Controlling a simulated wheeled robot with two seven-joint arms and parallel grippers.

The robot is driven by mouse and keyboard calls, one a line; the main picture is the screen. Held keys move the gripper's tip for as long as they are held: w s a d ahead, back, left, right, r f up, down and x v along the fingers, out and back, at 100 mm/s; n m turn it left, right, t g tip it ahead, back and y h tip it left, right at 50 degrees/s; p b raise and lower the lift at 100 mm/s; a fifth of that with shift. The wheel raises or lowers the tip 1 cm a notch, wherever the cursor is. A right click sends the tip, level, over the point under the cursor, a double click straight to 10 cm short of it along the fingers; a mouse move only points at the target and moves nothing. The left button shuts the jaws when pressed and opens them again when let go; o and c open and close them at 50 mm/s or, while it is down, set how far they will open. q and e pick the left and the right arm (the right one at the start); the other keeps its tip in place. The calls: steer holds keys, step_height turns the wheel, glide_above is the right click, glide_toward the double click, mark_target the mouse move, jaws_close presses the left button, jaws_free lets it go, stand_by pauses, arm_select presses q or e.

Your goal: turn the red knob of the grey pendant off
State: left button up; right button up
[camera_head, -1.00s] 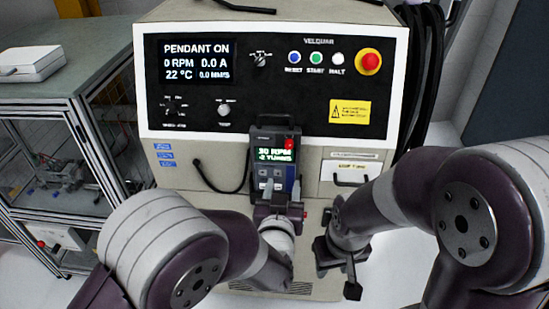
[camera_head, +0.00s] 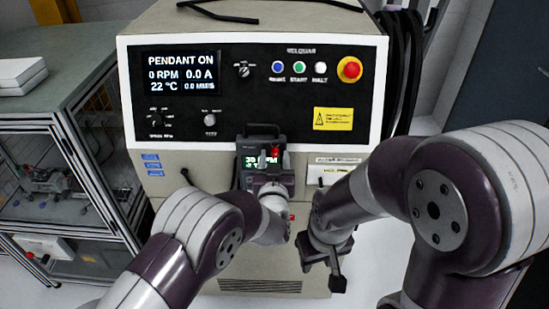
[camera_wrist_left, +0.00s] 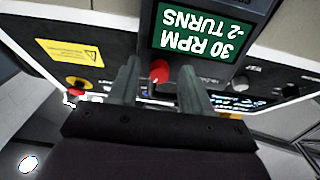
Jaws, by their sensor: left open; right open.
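The grey pendant (camera_head: 246,160) hangs on the front of the cabinet below its black panel. Its small screen is lit and reads 30 RPM, -2 TURNS in the left wrist view (camera_wrist_left: 186,42). The red knob (camera_head: 276,152) is beside the screen; in the left wrist view the red knob (camera_wrist_left: 160,72) shows between my two fingers. My left gripper (camera_wrist_left: 162,76) is open around the knob, with a gap on both sides. In the head view my left gripper (camera_head: 274,170) partly covers the pendant. My right gripper (camera_head: 322,262) is low, right of the pendant, and empty.
The cabinet's black panel (camera_head: 270,112) carries a display reading PENDANT ON, small knobs, coloured buttons and a red emergency button (camera_head: 349,70). A glass-sided bench (camera_head: 60,118) stands at left. Black cables hang at the cabinet's right side.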

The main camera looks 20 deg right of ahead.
arm_select(q)
jaws_close()
steer(key=shift+f+n+b, duration=0.15)
steer(key=shift+n+b, duration=0.15)
steer(key=shift+b, duration=0.4)
steer(key=n+b, duration=0.9)
steer(key=b, duration=0.4)
steer(key=shift+f, duration=0.1)
steer(key=shift+r+n+b, duration=0.25)
steer(key=shift+n+b, duration=1.05)
steer(key=shift+b, duration=0.3)
jaws_free()
